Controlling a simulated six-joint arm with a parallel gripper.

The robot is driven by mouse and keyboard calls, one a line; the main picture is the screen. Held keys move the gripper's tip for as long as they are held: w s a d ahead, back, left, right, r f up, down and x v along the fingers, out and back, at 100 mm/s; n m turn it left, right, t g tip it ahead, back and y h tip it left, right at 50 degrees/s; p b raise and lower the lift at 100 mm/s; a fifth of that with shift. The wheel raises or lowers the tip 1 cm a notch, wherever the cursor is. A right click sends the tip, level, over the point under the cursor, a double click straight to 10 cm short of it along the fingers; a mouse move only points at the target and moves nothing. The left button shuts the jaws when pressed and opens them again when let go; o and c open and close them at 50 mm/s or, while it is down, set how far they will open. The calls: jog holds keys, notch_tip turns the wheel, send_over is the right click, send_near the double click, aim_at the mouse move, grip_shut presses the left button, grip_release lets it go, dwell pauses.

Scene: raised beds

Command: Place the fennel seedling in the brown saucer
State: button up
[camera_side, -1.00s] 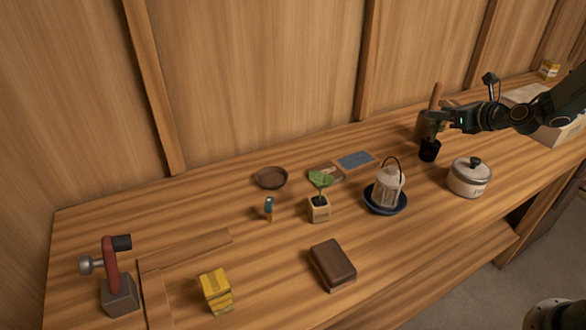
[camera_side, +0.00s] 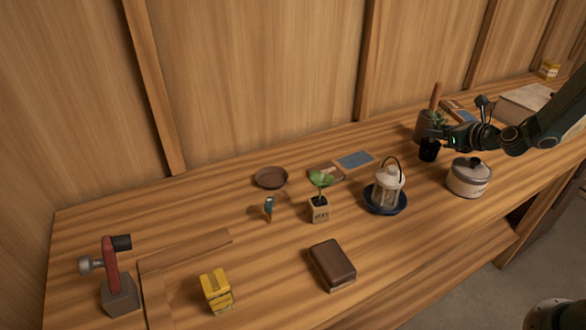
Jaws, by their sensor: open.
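The brown saucer (camera_side: 271,177) lies empty at the back of the bench, left of centre. A small black pot (camera_side: 429,150) stands at the back right, with fine green foliage (camera_side: 437,119) above it; this looks like the fennel seedling. My gripper (camera_side: 443,136) is open at the right side of this plant, just above the pot's rim. I cannot tell whether the fingers touch it. A broad-leaved seedling (camera_side: 320,180) stands in a pale, lettered pot (camera_side: 319,210) in front of the saucer and to its right.
A white lantern (camera_side: 388,186) stands in a blue saucer (camera_side: 384,205) between the pots. A lidded tin (camera_side: 469,177) is right of it. A brown block (camera_side: 332,264), yellow box (camera_side: 216,291) and small blue-topped item (camera_side: 269,208) stand nearer or left. Flat packets lie beside the brown saucer.

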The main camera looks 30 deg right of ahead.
aim_at(427, 139)
jog(key=shift+w+f, duration=0.1)
jog(key=shift+f, duration=0.45)
jog(key=shift+x, duration=1.35)
jog(key=shift+r, duration=0.1)
jog(key=c, duration=0.8)
